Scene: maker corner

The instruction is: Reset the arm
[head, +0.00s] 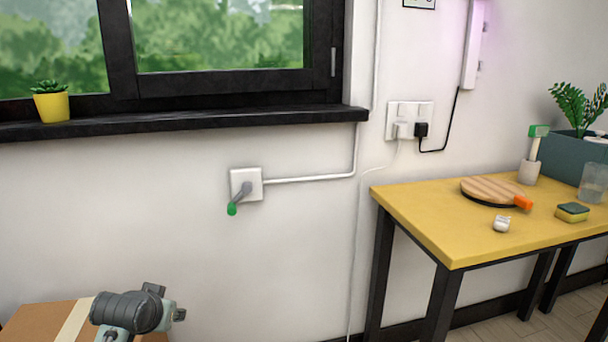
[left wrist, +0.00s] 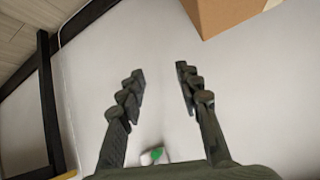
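My left gripper (left wrist: 160,72) is open and empty in the left wrist view, its two dark fingers spread wide against the white wall. In the head view part of my left arm (head: 125,312) shows at the bottom left, in front of a cardboard box; its fingers cannot be made out clearly there. A white wall plate (head: 258,177) carries a grey lever (head: 243,190) with a green tip (head: 232,209), which points down and left. The green tip also shows in the left wrist view (left wrist: 157,155), low between the fingers and apart from them. My right gripper is not in view.
The cardboard box (head: 30,322) is at the bottom left. A yellow table (head: 430,218) at right bears a round wooden board (head: 490,190), a sponge (head: 572,212) and a small white item (head: 502,224). A window sill (head: 200,121) juts out above the wall plate. A white cable hangs beside the table.

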